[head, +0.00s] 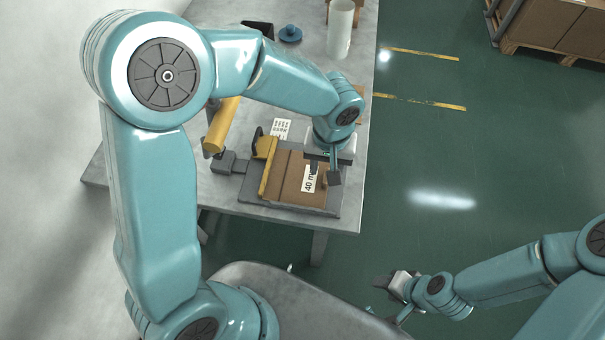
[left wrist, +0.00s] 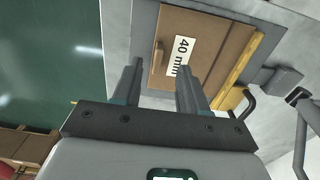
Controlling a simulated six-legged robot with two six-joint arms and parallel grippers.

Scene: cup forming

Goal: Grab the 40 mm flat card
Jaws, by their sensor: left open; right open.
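The 40 mm flat card (head: 286,180) is a brown card with a white "40 mm" label. It lies on a grey plate (head: 330,210) near the table's front edge, beside a yellow bar. In the left wrist view the card (left wrist: 205,30) shows with its label and a small brown raised tab. My left gripper (head: 334,178) is over the card's right side, open, with nothing between its fingers. The left wrist view shows its two fingers (left wrist: 158,85) apart and pointing toward the card. My right gripper (head: 388,296) is open and empty, low, away from the table.
A yellow handle (head: 222,125) and yellow clamp (head: 265,147) stand left of and behind the card. Open green floor lies to the right.

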